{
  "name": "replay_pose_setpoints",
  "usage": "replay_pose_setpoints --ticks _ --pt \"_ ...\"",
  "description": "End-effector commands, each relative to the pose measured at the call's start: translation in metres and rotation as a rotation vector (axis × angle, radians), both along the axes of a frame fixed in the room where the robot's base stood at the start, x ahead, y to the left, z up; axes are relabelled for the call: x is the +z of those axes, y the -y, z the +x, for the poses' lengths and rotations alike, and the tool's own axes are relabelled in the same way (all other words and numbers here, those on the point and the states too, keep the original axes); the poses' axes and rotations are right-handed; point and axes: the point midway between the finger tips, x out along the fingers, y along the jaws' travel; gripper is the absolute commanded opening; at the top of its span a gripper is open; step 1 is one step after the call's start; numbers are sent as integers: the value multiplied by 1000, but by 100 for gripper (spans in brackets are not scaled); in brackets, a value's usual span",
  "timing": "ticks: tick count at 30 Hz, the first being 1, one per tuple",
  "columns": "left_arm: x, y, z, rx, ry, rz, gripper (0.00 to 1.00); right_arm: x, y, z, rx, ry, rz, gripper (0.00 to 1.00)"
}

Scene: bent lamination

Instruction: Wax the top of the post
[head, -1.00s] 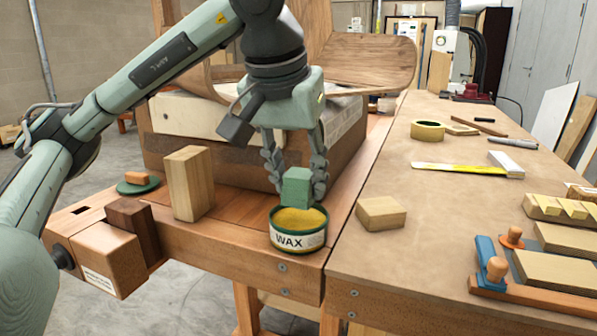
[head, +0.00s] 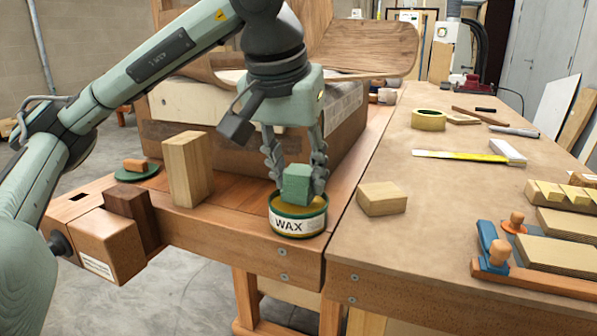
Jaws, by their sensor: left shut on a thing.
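A green block (head: 296,184) is held between the fingers of my left gripper (head: 294,178), which is shut on it. The block is at the open wax tin (head: 299,224), its lower end at or just over the yellow wax; I cannot tell whether they touch. The tin stands on the wooden bench near its front edge. An upright pale wooden post (head: 187,170) stands on the bench left of the tin. My right gripper is not in view.
A green lid with an orange block (head: 138,170) lies behind the brown vise jaw (head: 132,215). A large box (head: 235,150) with bent wood stands behind the post. A wooden block (head: 381,199), tape roll (head: 428,120) and blue plane (head: 492,250) are on the right table.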

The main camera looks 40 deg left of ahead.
Motion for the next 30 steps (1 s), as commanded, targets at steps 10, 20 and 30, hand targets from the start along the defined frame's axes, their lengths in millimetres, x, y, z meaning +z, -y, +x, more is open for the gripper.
replay_pose_setpoints --ticks 10,20,30 --pt "-2 0 0 0 0 0 14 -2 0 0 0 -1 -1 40" --pt "-6 0 0 0 0 0 14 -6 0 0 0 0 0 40" --pt "-10 0 0 0 0 0 14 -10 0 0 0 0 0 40"
